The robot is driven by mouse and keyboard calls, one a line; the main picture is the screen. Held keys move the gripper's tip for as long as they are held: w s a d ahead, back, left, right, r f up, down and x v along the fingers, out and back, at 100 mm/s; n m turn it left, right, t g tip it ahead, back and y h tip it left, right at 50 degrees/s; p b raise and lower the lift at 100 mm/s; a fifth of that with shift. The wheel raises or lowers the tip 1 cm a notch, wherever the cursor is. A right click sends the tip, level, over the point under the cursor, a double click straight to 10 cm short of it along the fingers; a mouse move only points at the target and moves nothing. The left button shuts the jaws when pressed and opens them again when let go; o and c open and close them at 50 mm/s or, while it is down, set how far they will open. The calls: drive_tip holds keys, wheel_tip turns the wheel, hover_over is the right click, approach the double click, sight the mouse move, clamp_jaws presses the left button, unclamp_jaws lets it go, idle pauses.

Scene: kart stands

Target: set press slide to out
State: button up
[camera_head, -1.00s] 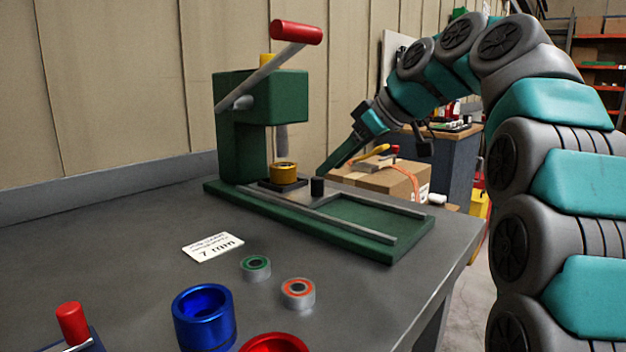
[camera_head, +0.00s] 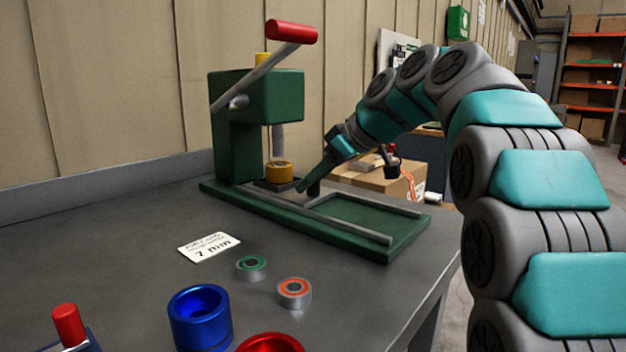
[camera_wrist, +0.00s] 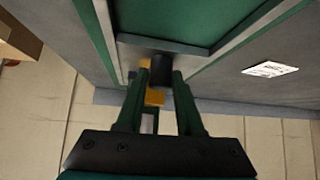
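The green press (camera_head: 258,98) stands on the grey bench, with its red-ended lever (camera_head: 293,31) raised. Its slide (camera_head: 270,186) is a dark plate under the ram, bearing a yellow cup (camera_head: 279,173). A black knob (camera_head: 314,189) stands at the slide's right end, partly hidden by my gripper. My gripper (camera_head: 305,188) reaches down to the knob from the right. In the wrist view the knob (camera_wrist: 161,70) lies between the two open fingertips (camera_wrist: 158,78); whether either finger touches it I cannot tell. The yellow cup shows beyond, between the fingers.
Two rails flank a bare green bed (camera_head: 365,212) right of the knob. A label card (camera_head: 209,247), a green-ringed bearing (camera_head: 251,268), an orange-ringed bearing (camera_head: 294,293), a blue cup (camera_head: 200,318) and a red cup (camera_head: 270,343) lie in front. Cardboard boxes (camera_head: 385,180) stand behind.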

clamp_jaws()
idle(1.0)
